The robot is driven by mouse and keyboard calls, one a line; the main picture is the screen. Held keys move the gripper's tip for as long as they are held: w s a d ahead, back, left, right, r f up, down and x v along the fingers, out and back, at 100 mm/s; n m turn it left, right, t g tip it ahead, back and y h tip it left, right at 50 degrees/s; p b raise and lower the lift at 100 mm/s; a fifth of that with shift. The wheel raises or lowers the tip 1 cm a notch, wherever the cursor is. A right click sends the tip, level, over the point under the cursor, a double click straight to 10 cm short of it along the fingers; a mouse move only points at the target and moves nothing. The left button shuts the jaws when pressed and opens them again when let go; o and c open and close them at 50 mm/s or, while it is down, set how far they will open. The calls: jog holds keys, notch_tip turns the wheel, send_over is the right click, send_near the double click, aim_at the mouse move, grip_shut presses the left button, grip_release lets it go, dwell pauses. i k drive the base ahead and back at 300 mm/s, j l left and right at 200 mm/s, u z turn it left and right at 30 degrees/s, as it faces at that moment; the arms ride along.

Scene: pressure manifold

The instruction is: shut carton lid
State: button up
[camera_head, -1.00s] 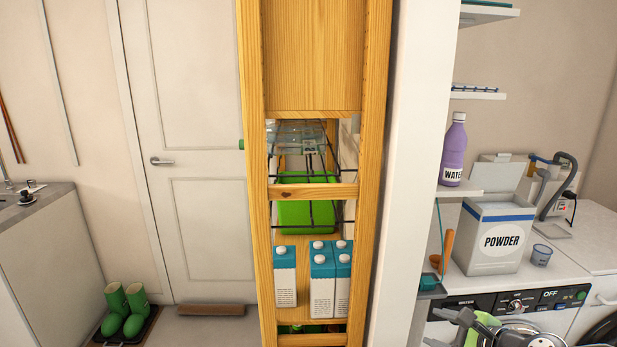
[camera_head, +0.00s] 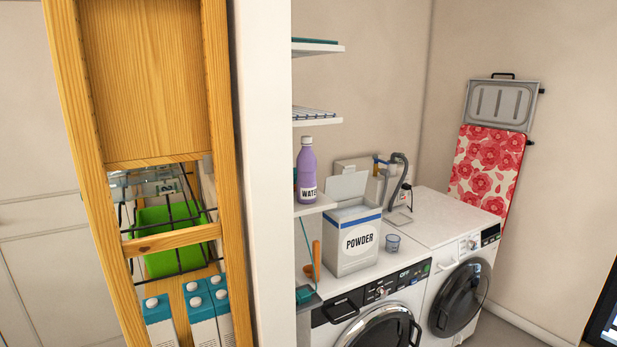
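The white carton (camera_head: 354,247) labelled POWDER, with a blue band near its top, stands upright on the left washing machine. Its lid (camera_head: 347,187) is raised at the back, so the carton is open at the top. My gripper is not in view.
A purple bottle (camera_head: 306,172) stands on a low wall shelf left of the carton. A white wall edge (camera_head: 266,180) and a wooden shelf unit (camera_head: 222,130) stand at left. The right machine's top (camera_head: 445,222) is mostly clear.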

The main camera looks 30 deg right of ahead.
aim_at(350, 184)
jog(key=z, duration=1.05)
jog(key=l+u, duration=0.15)
jog(key=i, duration=0.05)
